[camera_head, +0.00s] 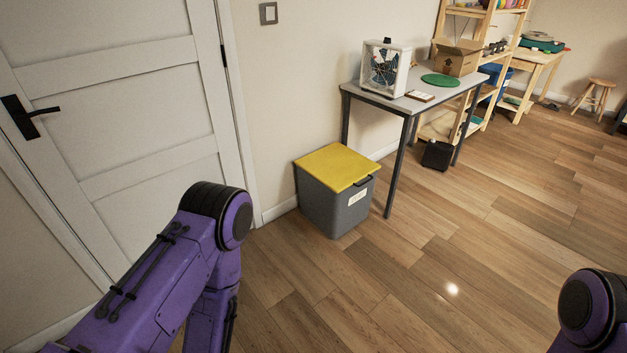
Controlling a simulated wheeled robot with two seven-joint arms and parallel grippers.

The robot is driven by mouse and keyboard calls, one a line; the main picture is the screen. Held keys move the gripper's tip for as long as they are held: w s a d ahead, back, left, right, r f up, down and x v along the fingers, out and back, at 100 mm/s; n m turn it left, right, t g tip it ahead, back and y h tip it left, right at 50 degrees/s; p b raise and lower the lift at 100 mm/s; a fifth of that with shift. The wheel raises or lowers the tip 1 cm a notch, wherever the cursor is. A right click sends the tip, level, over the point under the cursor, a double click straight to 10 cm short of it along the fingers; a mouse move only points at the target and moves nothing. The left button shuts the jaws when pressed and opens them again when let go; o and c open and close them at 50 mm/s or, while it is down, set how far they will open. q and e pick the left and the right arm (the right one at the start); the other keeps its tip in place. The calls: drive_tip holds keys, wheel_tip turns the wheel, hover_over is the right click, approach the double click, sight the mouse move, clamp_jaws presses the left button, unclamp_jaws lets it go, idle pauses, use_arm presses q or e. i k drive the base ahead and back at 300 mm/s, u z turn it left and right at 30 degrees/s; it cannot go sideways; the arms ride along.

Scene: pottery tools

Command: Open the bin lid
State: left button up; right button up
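The bin (333,206) is a grey box standing on the wooden floor against the wall, left of the grey table. Its yellow lid (337,166) lies flat and shut on top. A dark handle (363,181) shows at the lid's front right edge, above a white label (357,197) on the bin's side. My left arm, purple and black, comes in from the lower left, well short of the bin. Part of my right arm shows at the lower right corner, also away from the bin. Both grippers are outside the picture.
A white door (110,120) with a black handle is at the left. The grey table (415,100) right of the bin holds a fan (384,68), a cardboard box (456,56) and a green disc (440,80). Wooden shelves stand behind. The floor (420,280) before the bin is clear.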

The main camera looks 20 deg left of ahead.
sight(338, 167)
drive_tip(key=u, duration=0.5)
drive_tip(key=i, duration=1.4)
drive_tip(key=z, duration=0.55)
